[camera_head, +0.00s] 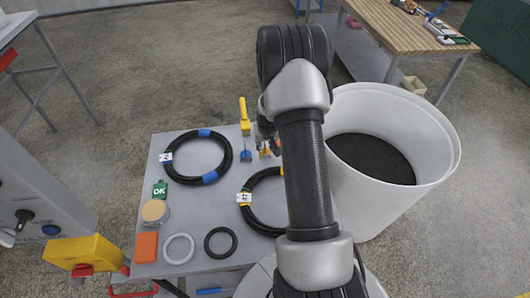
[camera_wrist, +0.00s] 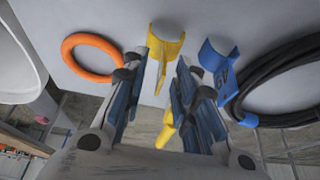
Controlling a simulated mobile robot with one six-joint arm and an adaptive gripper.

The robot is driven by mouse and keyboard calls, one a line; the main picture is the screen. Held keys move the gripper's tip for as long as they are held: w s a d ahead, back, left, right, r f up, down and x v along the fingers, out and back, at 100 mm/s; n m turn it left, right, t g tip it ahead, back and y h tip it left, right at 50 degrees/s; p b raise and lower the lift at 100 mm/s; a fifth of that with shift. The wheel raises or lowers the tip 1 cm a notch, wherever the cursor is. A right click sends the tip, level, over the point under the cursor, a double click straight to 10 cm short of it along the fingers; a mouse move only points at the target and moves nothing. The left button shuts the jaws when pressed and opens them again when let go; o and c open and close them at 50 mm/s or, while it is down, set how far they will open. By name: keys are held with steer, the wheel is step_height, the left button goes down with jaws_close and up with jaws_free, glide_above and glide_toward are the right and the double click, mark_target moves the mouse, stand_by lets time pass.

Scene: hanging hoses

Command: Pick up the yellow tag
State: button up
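The yellow tag (camera_wrist: 166,44) has a curved clip-like top and a narrow stem. In the wrist view it lies just beyond my gripper (camera_wrist: 160,68), with its stem between the two fingertips. The fingers are apart, with a gap on each side of the stem. In the head view the yellow tag (camera_head: 264,153) is small on the grey table, right beside my gripper (camera_head: 270,138), which is partly hidden by my arm.
A similar blue tag (camera_wrist: 218,70) lies close on the right, near a black hose coil (camera_wrist: 280,80). An orange ring (camera_wrist: 90,50) lies on the left. A yellow-handled item (camera_head: 244,115) is at the table's far edge. A white bin (camera_head: 437,150) stands right of the table.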

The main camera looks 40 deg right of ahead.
steer(key=shift+w+d+f, duration=0.1)
steer(key=shift+w+f, duration=0.1)
steer(key=shift+f, duration=0.3)
steer(key=shift+c, duration=0.4)
jaws_close()
steer(key=shift+r, duration=0.1)
step_height(320, 180, up, 20)
steer(key=p, duration=0.4)
steer(key=shift+p, duration=0.4)
stand_by(0.4)
